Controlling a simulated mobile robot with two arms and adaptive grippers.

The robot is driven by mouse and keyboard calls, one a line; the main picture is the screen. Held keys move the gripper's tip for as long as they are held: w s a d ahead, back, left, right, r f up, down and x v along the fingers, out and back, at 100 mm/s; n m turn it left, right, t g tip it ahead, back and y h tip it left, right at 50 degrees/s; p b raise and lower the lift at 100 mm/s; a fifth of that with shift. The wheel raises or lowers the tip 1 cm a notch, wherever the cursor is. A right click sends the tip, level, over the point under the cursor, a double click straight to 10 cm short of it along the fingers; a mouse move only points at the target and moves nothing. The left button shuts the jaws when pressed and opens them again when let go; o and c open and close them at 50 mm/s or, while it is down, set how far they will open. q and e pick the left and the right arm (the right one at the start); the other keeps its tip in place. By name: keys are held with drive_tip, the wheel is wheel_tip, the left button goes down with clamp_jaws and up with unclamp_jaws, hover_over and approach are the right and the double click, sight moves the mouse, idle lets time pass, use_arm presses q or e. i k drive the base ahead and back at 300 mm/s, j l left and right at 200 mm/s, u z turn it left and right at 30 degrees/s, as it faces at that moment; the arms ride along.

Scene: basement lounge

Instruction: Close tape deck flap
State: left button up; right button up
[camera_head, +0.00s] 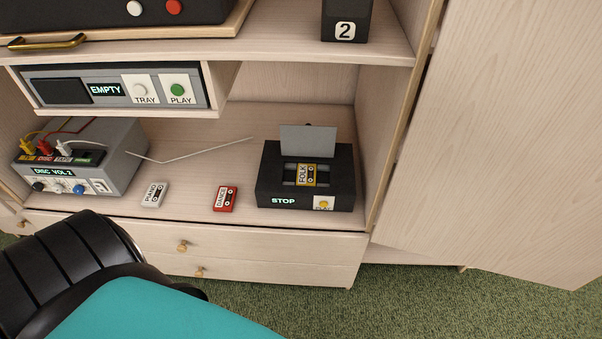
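The black tape deck (272,182) stands at the right end of the shelf, its display reading STOP and a yellow button at its front right. Its grey flap (309,138) stands up, open, at the back of the top. A yellow-edged tape marked FOLK (305,175) lies in the well below the flap. Neither of my grippers shows in the head view.
Tapes marked PIANO (154,194) and DANCE (224,198) lie on the shelf left of the deck. A grey amplifier (118,150) with plugged cables stands further left. A disc player (60,88) hangs above. A teal-seated chair (150,312) stands in front. A cabinet door (500,130) is at right.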

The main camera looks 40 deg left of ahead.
sight(307, 140)
drive_tip(key=k+j, duration=0.1)
drive_tip(key=j, duration=0.7)
drive_tip(key=k+j, duration=0.15)
drive_tip(key=j, duration=0.25)
drive_tip(key=k+j+z, duration=0.1)
drive_tip(key=j, duration=0.3)
